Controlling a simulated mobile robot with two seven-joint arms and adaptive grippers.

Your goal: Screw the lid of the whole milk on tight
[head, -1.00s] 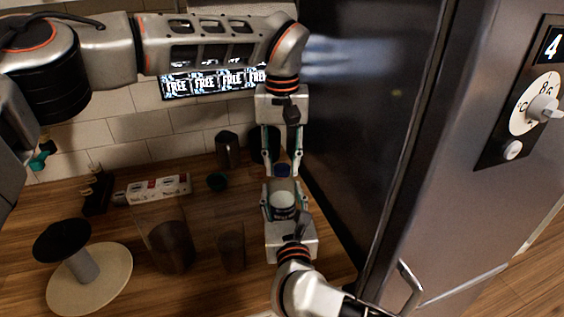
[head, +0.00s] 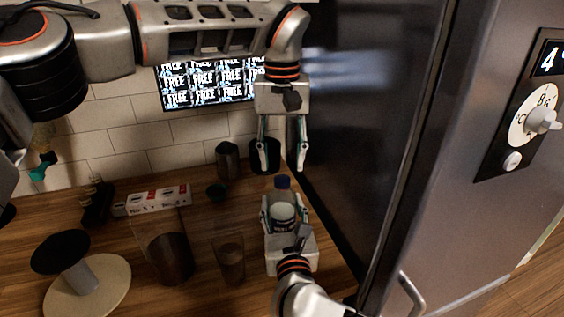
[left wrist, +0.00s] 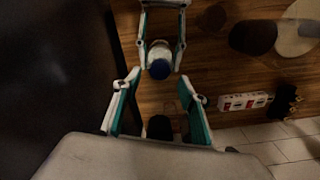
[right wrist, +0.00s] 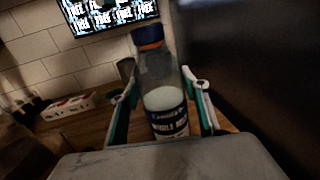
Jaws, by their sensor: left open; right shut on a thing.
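The whole milk bottle (right wrist: 166,100) stands upright between the fingers of my right gripper (head: 281,208), which is shut on it. It is clear, with white milk and a dark label, and shows in the head view (head: 284,212). A blue lid (right wrist: 147,35) with an orange band below it sits on the bottle's top; the lid also shows in the left wrist view (left wrist: 160,69). I cannot tell how tight it is. My left gripper (head: 282,165) is open and empty, pointing down above and apart from the lid.
A dark refrigerator (head: 420,140) stands close on the right. On the wooden counter (head: 200,285) are a tall clear container (head: 165,250), a glass (head: 229,255), a white-and-red box (head: 158,200), a round stand (head: 110,285) and dark cups at the back (head: 227,160).

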